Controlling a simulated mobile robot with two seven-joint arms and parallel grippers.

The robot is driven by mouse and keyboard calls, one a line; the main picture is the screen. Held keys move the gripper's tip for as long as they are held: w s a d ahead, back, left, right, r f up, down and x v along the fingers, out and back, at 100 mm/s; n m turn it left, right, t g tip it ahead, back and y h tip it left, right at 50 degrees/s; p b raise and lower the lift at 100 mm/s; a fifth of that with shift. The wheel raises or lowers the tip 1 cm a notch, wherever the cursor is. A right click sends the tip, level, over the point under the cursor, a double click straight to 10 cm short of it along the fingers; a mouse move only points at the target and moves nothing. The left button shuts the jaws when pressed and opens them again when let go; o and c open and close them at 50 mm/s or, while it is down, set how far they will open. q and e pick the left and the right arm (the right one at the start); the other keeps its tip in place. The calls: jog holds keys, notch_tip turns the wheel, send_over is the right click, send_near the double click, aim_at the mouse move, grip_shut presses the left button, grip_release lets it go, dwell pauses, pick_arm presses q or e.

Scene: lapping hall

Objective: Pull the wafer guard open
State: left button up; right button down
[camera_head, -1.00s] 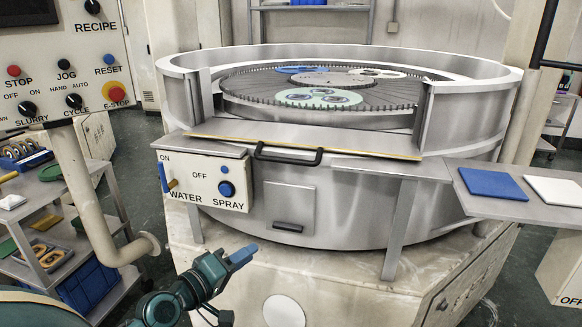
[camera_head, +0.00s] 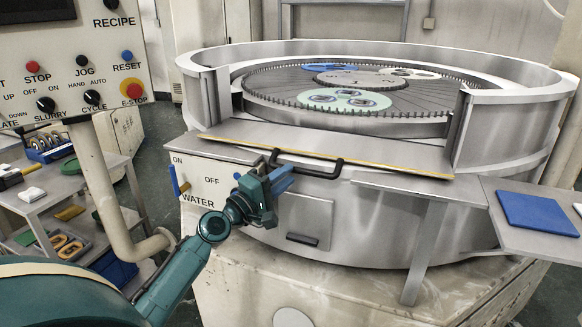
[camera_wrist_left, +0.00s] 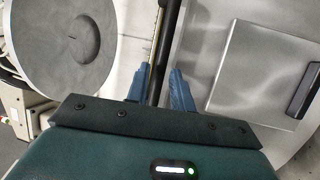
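The wafer guard (camera_head: 330,146) is a grey metal panel with a yellow front edge, across the front gap of the round machine's wall. Its black bar handle (camera_head: 318,161) sticks out at the front. My left gripper (camera_head: 279,178) is at the left end of this handle. In the left wrist view the dark handle bar (camera_wrist_left: 168,45) runs between the two blue fingers of my left gripper (camera_wrist_left: 158,88), which stand apart with a gap showing beside the bar. Contact is not clear. My right gripper is not in view.
The water spray box (camera_head: 205,190) is close left of my gripper, partly hidden by it. A side shelf with a blue pad (camera_head: 537,213) is at the right. A control panel (camera_head: 70,65) and a cart (camera_head: 45,200) stand at the left. Toothed plates lie inside the machine.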

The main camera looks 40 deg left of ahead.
pick_arm(q)
jog(key=shift+x, duration=1.35)
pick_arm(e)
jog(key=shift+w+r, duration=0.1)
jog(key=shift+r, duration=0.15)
pick_arm(q)
jog(key=shift+c, duration=0.3)
grip_shut()
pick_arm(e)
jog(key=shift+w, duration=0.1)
pick_arm(q)
jog(key=shift+f, duration=0.1)
